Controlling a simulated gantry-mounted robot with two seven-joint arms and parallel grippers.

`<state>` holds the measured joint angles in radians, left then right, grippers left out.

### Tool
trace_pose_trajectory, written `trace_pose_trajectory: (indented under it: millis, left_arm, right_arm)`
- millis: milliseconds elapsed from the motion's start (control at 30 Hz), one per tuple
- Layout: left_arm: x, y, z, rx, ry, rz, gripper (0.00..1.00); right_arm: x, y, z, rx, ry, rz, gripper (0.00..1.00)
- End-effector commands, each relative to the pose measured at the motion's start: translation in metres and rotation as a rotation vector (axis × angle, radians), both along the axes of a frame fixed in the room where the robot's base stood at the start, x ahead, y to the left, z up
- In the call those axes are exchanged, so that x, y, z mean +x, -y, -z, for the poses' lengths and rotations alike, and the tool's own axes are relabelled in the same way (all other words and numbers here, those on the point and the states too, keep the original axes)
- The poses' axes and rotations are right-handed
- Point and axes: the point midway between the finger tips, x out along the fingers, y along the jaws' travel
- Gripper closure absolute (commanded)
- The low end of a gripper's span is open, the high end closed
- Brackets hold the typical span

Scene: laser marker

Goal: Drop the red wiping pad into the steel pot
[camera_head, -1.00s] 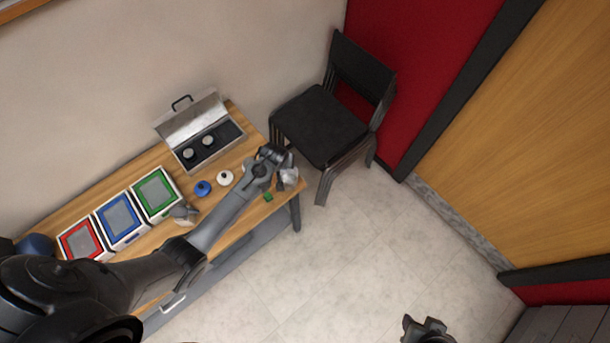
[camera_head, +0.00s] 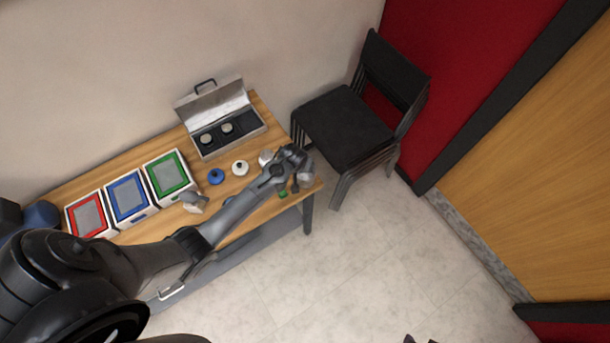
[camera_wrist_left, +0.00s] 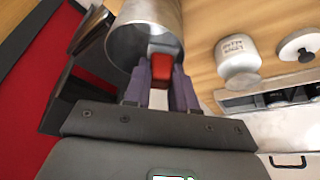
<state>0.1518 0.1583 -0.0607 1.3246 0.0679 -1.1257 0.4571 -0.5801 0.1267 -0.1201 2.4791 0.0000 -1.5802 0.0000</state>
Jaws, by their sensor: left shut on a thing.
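The red wiping pad (camera_wrist_left: 162,68) is between the fingers of my left gripper (camera_wrist_left: 163,88) in the left wrist view. The steel pot (camera_wrist_left: 150,12) is just beyond the fingertips, and its round mouth faces the wrist camera. The pad overlaps the mouth in that view; I cannot tell whether it is inside the rim. In the head view my left gripper (camera_head: 300,164) is at the table's right end beside the shiny pot (camera_head: 308,178), and the pad is hidden there.
A white canister (camera_wrist_left: 238,58) and a white lid (camera_wrist_left: 300,45) stand near the pot. A blue lid (camera_head: 216,176), a small green object (camera_head: 283,194) and an open metal case (camera_head: 232,130) are on the wooden table. Black chairs (camera_head: 345,125) stand just right of it.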

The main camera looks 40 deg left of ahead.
Motion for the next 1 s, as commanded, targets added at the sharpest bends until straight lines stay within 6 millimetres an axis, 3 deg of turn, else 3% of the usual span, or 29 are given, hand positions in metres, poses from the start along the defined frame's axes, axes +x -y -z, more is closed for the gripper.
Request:
trace_pose_trajectory:
  millis: [100, 133, 300, 667, 1000]
  left_arm:
    - [0.000, 0.000, -0.001, 0.000, 0.000, 0.000, 1.00]
    - [0.000, 0.000, -0.001, 0.000, 0.000, 0.000, 0.72]
    - [0.000, 0.000, -0.001, 0.000, 0.001, 0.000, 0.45]
    - [-0.001, 0.000, -0.002, 0.000, 0.000, 0.000, 0.45]
    - [-0.013, 0.007, -0.038, 0.000, 0.003, 0.000, 0.45]
  right_arm:
    - [0.000, 0.000, -0.001, 0.000, 0.000, 0.000, 0.57]
    - [0.000, 0.000, -0.001, 0.000, 0.000, 0.000, 0.57]
    - [0.000, 0.000, -0.001, 0.002, 0.001, 0.002, 0.57]
    - [0.000, -0.002, -0.001, 0.009, 0.001, 0.007, 0.57]
    - [0.000, -0.002, -0.001, 0.010, 0.002, 0.007, 0.57]
